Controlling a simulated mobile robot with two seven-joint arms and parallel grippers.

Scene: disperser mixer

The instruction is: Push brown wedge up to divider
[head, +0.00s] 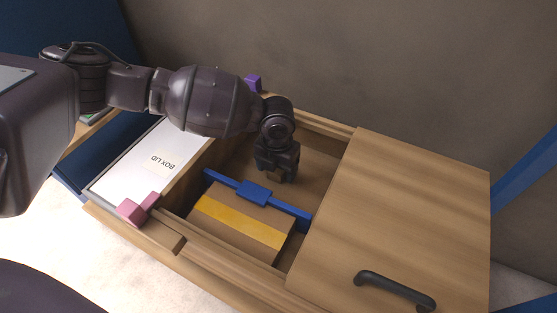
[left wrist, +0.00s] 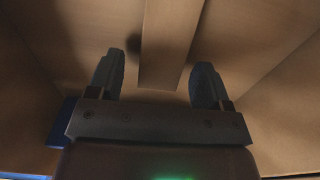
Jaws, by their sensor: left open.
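A blue divider (head: 294,208) with a raised middle block spans the open wooden box. My left gripper (head: 277,178) points down into the compartment behind it, close to the divider's middle. In the left wrist view the gripper (left wrist: 159,75) is open, its two dark fingers apart. A long brown piece (left wrist: 172,45), which looks like the brown wedge, reaches between the fingers; I cannot tell if they touch it. In the head view the gripper mostly hides this piece. My right gripper is not in view.
A brown block with a yellow band (head: 240,224) lies in front of the divider. A wooden cover (head: 400,210) with a black handle (head: 395,289) closes the right side. A white box lid (head: 150,165), pink blocks (head: 133,210) and a purple block (head: 253,83) are around the left.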

